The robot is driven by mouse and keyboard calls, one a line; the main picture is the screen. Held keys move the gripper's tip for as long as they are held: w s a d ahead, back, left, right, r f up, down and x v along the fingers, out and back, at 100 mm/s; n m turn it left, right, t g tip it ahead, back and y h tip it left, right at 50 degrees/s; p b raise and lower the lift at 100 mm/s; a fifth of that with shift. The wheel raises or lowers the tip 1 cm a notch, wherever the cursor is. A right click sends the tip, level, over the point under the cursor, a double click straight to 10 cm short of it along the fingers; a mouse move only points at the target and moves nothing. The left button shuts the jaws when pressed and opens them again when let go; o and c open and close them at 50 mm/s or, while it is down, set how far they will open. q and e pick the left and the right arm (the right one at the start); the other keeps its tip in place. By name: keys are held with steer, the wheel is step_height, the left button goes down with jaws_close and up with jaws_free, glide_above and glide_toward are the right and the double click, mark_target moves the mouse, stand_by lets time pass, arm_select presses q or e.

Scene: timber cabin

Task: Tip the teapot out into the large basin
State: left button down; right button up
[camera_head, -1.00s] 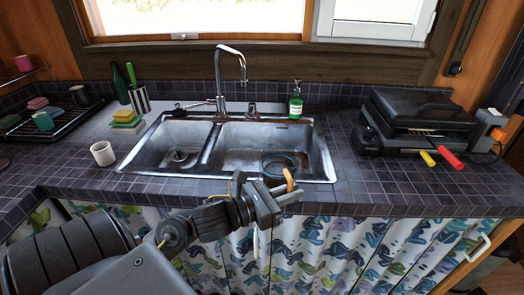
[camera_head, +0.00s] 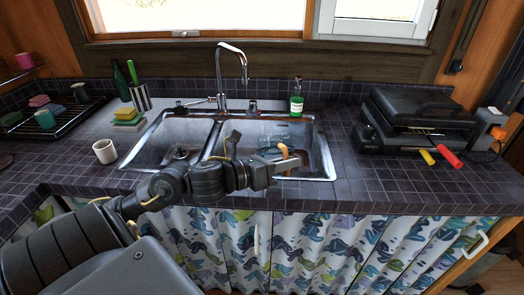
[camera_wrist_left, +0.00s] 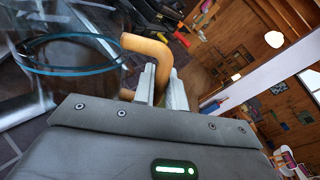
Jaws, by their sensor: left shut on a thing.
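The teapot (camera_head: 271,144) is clear glass with a wooden handle (camera_head: 284,152). In the head view it is over the large right-hand basin (camera_head: 314,150) of the steel sink and looks tilted. My left gripper (camera_head: 286,163) is at the basin's front edge, shut on the handle. In the left wrist view, the jaws (camera_wrist_left: 160,85) hold the handle, and the glass body (camera_wrist_left: 30,85) with its bluish rim is at left. I cannot make out the spout or any contents. My right gripper is not in view.
The smaller basin (camera_head: 172,148) is at left, and the tap (camera_head: 222,75) rises behind the sink. A green soap bottle (camera_head: 297,100) stands at the back right. A white mug (camera_head: 105,151) and sponges (camera_head: 128,119) are at left. A black grill (camera_head: 415,115) stands at right.

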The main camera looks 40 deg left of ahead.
mark_target(281, 143)
arm_select(q)
steer(key=shift+w+a+r+b, duration=0.15)
steer(key=shift+a+b, duration=0.1)
steer(key=shift+b, duration=0.05)
steer(key=shift+w+a+r+n, duration=0.15)
steer(key=shift+r+n, duration=0.05)
steer(key=shift+n, duration=0.1)
steer(key=shift+w+a+r+p, duration=0.1)
steer(key=shift+p, duration=0.25)
steer(key=shift+w+a+r+n+p, duration=0.15)
steer(key=shift+a+r+n+p, duration=0.15)
steer(key=shift+p, duration=0.05)
steer(key=shift+w+a+r+n+p, duration=0.15)
steer(key=shift+w+a+n+p, duration=0.25)
steer(key=shift+p, duration=0.35)
steer(key=shift+a+r+p, duration=0.15)
steer(key=shift+p, duration=0.2)
steer(key=shift+w+a+r+n+g+p, duration=0.2)
steer(key=shift+a+n+g+p, duration=0.25)
steer(key=shift+p, duration=0.45)
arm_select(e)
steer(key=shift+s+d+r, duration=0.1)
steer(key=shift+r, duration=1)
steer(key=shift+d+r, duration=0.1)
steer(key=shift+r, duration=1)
arm_select(q)
steer(key=shift+w, duration=0.1)
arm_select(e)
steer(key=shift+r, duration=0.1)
